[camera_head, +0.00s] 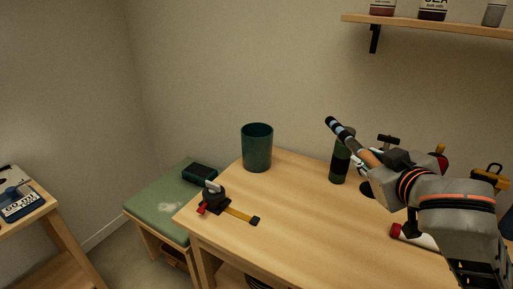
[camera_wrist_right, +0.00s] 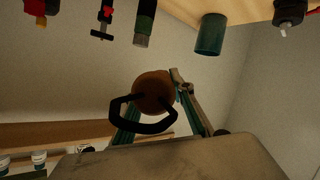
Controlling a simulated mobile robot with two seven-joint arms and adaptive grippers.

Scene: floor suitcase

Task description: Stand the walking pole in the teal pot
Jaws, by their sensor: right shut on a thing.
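The teal pot (camera_head: 257,148) stands upright on the wooden table, near its back left edge. It also shows in the right wrist view (camera_wrist_right: 209,36), at the upper right of that inverted picture. My right gripper (camera_head: 383,168) is shut on the walking pole (camera_head: 340,128), above the table and to the right of the pot. The pole is tilted, and its dark, light-banded end points up and left. In the right wrist view, my right gripper (camera_wrist_right: 158,98) has its fingers either side of the pole's brown knob (camera_wrist_right: 153,92) with a black strap loop. My left gripper is not in view.
A dark green bottle (camera_head: 339,160) stands just below the pole. A black device with a yellow strap (camera_head: 240,213) lies in front of the pot. A red-capped item (camera_head: 397,230) lies near my right arm. A shelf (camera_head: 430,24) is above. The table's middle is clear.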

